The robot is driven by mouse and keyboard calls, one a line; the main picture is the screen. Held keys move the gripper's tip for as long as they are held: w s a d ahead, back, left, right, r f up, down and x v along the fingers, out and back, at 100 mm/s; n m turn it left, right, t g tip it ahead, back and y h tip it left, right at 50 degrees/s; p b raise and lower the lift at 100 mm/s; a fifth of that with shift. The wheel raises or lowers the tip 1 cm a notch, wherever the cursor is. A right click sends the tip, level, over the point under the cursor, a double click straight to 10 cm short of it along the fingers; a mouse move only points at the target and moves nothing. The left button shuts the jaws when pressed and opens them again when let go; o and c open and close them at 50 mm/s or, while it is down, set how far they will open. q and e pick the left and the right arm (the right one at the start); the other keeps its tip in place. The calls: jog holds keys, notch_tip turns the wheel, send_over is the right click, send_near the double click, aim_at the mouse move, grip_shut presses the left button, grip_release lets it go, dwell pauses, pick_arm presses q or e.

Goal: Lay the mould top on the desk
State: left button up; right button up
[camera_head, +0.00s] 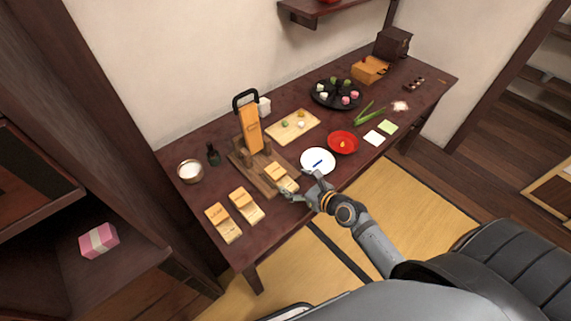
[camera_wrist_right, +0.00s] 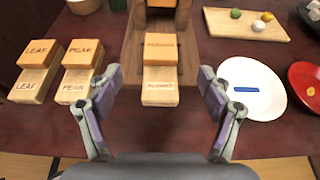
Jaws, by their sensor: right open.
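A wooden mould (camera_head: 282,178) sits at the front end of the dark wooden press base (camera_head: 250,170). In the right wrist view it shows as a more orange block (camera_wrist_right: 162,46) behind a paler block (camera_wrist_right: 160,88), both with lettering too blurred to read surely. I cannot tell whether the two parts are joined. My right gripper (camera_head: 303,190) is at the desk's front edge beside the mould. In its wrist view the gripper (camera_wrist_right: 161,85) is open and empty, with one finger on each side of the paler block, apart from it. My left gripper is not in view.
Moulds marked LEAF (camera_wrist_right: 34,70) and PEAK (camera_wrist_right: 80,72) lie left on the desk (camera_head: 200,198). The press lever (camera_head: 246,98) stands upright. A white plate (camera_head: 317,160) and red bowl (camera_head: 343,142) are to the right. Bare desk lies between PEAK and the press.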

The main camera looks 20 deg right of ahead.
aim_at(276, 171)
jog(key=shift+w+f+b, duration=0.4)
jog(key=shift+w+f, duration=0.05)
jog(key=shift+w, duration=0.25)
jog(key=x, duration=0.2)
jog(key=shift+w+a+f, duration=0.1)
jog(key=shift+w+a, duration=0.1)
jog(key=shift+w, duration=0.15)
jog(key=shift+w+a+f+b, duration=0.25)
jog(key=shift+w+b, duration=0.05)
jog(key=shift+w, duration=0.2)
jog(key=x, duration=0.4)
jog(key=shift+w+a+f+b, duration=0.15)
jog(key=shift+w+f+b, duration=0.05)
jog(key=shift+b, duration=0.2)
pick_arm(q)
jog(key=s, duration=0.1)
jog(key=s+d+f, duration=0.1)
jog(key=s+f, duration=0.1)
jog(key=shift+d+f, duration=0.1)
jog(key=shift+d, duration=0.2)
pick_arm(e)
jog(key=shift+s+r, duration=0.1)
jog(key=shift+c, duration=1)
jog(key=c, duration=1)
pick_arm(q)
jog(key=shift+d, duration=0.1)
pick_arm(e)
jog(key=shift+c, duration=0.2)
jog(key=shift+r, duration=0.1)
